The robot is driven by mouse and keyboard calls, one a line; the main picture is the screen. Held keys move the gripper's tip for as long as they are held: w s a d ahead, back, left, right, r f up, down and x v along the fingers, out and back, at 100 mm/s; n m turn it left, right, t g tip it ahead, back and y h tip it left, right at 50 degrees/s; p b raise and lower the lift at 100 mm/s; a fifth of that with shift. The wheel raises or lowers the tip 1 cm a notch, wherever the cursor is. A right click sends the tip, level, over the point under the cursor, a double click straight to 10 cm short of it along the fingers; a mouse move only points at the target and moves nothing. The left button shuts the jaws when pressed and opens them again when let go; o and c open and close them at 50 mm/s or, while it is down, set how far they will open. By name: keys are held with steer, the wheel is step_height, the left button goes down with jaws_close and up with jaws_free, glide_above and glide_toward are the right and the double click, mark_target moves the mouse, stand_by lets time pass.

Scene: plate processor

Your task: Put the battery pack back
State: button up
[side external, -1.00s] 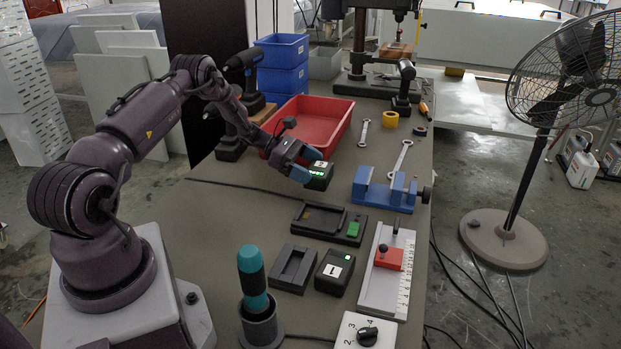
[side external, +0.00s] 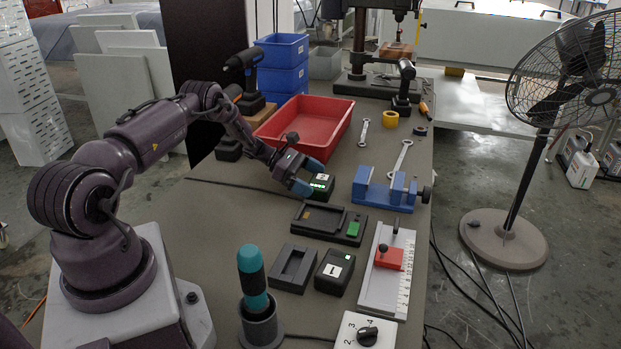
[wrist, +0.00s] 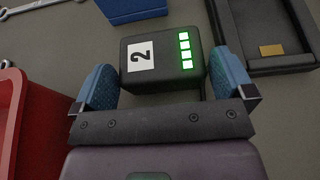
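The black battery pack (side external: 322,187) has a white label reading 2 and a row of green lights. It also shows in the wrist view (wrist: 165,60), between the two blue fingers. My gripper (side external: 308,177) is closed against the pack's two sides; its fingers also show in the wrist view (wrist: 163,84). Whether the pack touches the table is unclear. A black charger-like holder (side external: 326,235) with an empty bay and a green button lies nearer the camera. Its bay, with an orange patch, shows at upper right in the wrist view (wrist: 293,63).
A second black pack (side external: 334,272) labelled 1 sits beside an empty black cradle (side external: 292,268). A blue vise (side external: 385,190) is to the right. A red bin (side external: 312,125) stands behind. A ruler fixture (side external: 387,282) and a teal-handled tool in a cup (side external: 252,280) are nearby.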

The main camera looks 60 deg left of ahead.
steer(key=shift+r, duration=0.15)
steer(key=v, duration=0.7)
steer(key=d+r+m+g+y, duration=0.25)
steer(key=d+r+m, duration=0.35)
steer(key=d+r, duration=0.45)
steer(key=d+r+m+g+y, duration=0.1)
steer(key=d+r+m+g, duration=0.3)
steer(key=d+r+m, duration=0.65)
steer(key=s+d+r+m+y, duration=0.35)
steer(key=s+d+r, duration=0.35)
steer(key=s+r, duration=0.3)
steer(key=s+d+f+m+t+y, duration=0.1)
steer(key=s+d+m+t+y, duration=0.1)
steer(key=s+m, duration=0.5)
steer(key=s+d, duration=0.1)
steer(key=s, duration=0.3)
steer(key=shift+s+d+y, duration=0.2)
steer(key=shift+d+y, duration=0.1)
steer(key=shift+t, duration=0.25)
